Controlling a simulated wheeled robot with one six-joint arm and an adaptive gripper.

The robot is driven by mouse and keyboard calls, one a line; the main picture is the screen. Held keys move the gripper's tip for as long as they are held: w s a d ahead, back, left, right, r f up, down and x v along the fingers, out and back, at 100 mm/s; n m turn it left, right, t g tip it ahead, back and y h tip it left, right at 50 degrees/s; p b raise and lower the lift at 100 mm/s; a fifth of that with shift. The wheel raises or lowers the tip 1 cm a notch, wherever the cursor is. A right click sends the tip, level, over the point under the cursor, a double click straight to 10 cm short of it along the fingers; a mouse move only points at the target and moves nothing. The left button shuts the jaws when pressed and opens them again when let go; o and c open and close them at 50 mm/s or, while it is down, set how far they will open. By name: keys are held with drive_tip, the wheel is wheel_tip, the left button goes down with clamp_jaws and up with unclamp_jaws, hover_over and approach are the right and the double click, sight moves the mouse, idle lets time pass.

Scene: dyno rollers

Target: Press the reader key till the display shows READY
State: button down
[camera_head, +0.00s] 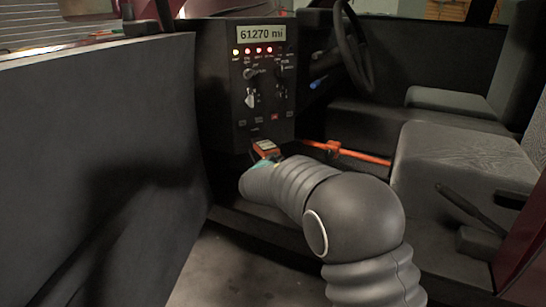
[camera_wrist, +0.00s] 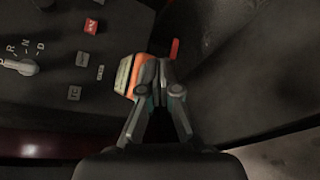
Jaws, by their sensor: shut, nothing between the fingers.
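The reader (camera_head: 265,147) is a small orange device below the dash panel, just beyond the end of my arm in the head view. In the wrist view its orange body (camera_wrist: 137,66) shows left of my fingers, with a pale strip (camera_wrist: 123,74) that may be its display; no text is legible. My gripper (camera_wrist: 160,68) is shut and empty, its fingertips over or against the right part of the reader. Whether they touch it I cannot tell. The reader key is hidden or too small to make out. In the head view my gripper is mostly hidden behind my wrist.
The dash panel (camera_head: 250,90) has knobs, warning lights and an odometer display (camera_head: 261,34) reading 61270 mi. The open door panel (camera_head: 100,150) stands at left. The steering wheel (camera_head: 352,50) and seat (camera_head: 455,165) are at right. An orange bar (camera_head: 355,154) lies behind my arm.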

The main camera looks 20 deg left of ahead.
drive_tip(key=shift+w+a, duration=0.2)
drive_tip(key=shift+a, duration=0.1)
drive_tip(key=shift+w+a, duration=0.25)
drive_tip(key=shift+a, duration=0.05)
idle(0.8)
drive_tip(key=shift+d+b, duration=0.1)
drive_tip(key=shift+b, duration=0.25)
drive_tip(key=shift+s+d+b, duration=0.5)
drive_tip(key=shift+d+b, duration=0.05)
drive_tip(key=shift+b, duration=0.25)
